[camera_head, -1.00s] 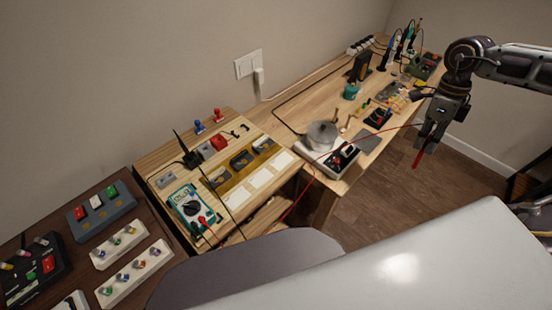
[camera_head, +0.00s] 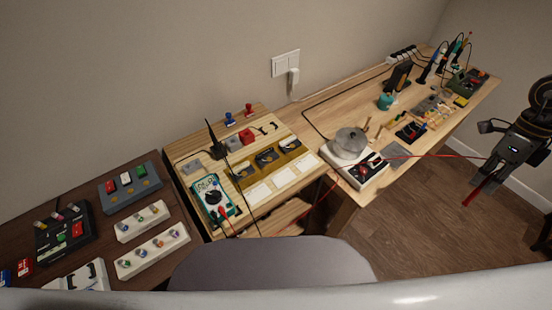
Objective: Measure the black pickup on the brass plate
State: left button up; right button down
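The brass plate (camera_head: 231,188) lies on the light wooden board at left centre. It carries dark pickups, a left one (camera_head: 243,172), a middle one (camera_head: 266,158) and a right one (camera_head: 290,146); which is the black one is hard to tell. A teal multimeter (camera_head: 223,190) sits left of the plate, its display too small to read. My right gripper (camera_head: 487,182) is at the far right, well away from the plate, shut on a red probe (camera_head: 471,198) that points down. A red lead runs from it toward the multimeter. My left gripper is out of view.
A white scale-like device with a grey round lid (camera_head: 351,140) stands on the long workbench (camera_head: 335,102). A chair back (camera_head: 275,262) is in front of the board. Button boxes and knob strips (camera_head: 152,252) fill the dark table at left. Floor (camera_head: 400,225) shows below my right gripper.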

dwell(0.4)
jog(key=w+a+f+t+y, duration=0.1)
jog(key=w+a+f, duration=0.2)
jog(key=w+a, duration=0.6)
jog(key=w+a+f+y, duration=0.1)
jog(key=w+a+f, duration=0.2)
jog(key=w+a, duration=0.6)
jog(key=w+a+r+y, duration=0.1)
jog(key=a+r, duration=0.1)
jog(key=a, duration=1.2)
jog(key=w+a+r+t+y, duration=0.1)
jog(key=w+a+r, duration=0.1)
jog(key=a, duration=1.3)
jog(key=shift+a+r+m, duration=0.2)
jog(key=shift+r+m, duration=0.1)
jog(key=shift+r, duration=0.4)
jog(key=shift+w+f, duration=0.1)
jog(key=shift+f, duration=0.05)
